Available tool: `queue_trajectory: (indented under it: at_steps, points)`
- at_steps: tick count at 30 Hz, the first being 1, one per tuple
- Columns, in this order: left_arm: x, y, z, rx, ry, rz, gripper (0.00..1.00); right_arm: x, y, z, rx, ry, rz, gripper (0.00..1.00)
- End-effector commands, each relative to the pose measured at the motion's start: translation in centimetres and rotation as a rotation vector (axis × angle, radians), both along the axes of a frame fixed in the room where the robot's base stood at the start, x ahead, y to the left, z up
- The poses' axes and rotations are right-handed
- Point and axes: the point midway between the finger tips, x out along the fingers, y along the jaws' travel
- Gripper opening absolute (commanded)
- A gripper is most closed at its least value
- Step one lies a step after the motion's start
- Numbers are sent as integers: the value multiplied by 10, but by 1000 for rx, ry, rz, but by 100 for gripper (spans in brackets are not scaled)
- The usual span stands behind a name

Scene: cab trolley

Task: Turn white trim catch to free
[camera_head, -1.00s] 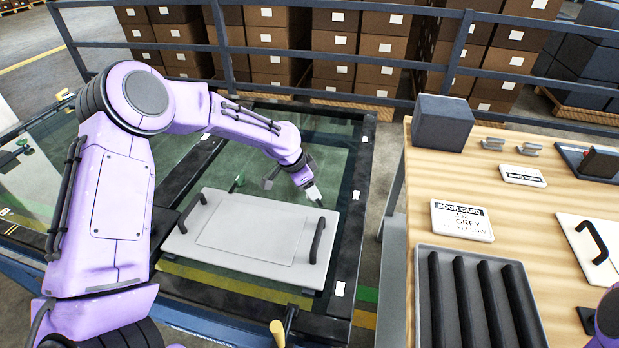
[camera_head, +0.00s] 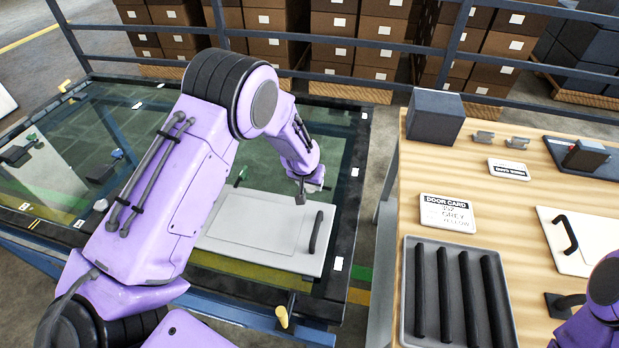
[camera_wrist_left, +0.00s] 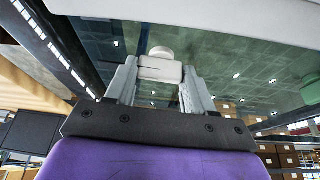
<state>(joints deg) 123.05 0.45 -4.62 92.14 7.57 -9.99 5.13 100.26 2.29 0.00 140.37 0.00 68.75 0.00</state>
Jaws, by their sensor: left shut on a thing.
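The white trim catch (camera_wrist_left: 161,70) shows between the two fingers of my left gripper (camera_wrist_left: 158,85) in the left wrist view. The fingers are shut on its white block, and a rounded white knob shows just beyond it. In the head view my left gripper (camera_head: 312,184) is at the far right corner of the pale grey panel (camera_head: 262,255), and the catch is hidden there by the gripper. The panel lies on the dark-framed glass trolley and has a black handle (camera_head: 316,232). Of my right arm only a purple part shows at the lower right edge; its gripper is not seen.
The wooden table (camera_head: 400,215) on the right holds a dark box (camera_head: 435,118), a label card (camera_head: 447,213) and a grey tray (camera_head: 413,335). A rail runs behind.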

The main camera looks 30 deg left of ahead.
Motion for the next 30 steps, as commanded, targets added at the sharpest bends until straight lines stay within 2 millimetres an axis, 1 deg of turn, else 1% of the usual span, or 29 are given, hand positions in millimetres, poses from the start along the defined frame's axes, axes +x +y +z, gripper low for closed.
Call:
queue_trajectory:
  at_steps: [1,8,23,24,26,30]
  points:
    - [1,0,3,2,-4,19,23,0,0,4,0,0,0,43]
    - [1,-1,2,0,-3,84,23,0,0,8,0,0,0,43]
    - [1,0,1,-1,-3,103,23,0,0,8,0,0,0,43]
    - [1,0,1,-1,-3,103,60,0,0,8,0,0,0,43]
    - [1,0,1,-1,-2,102,79,0,0,8,0,0,0,43]
    - [1,0,0,-1,-1,101,79,0,0,8,0,0,0,43]
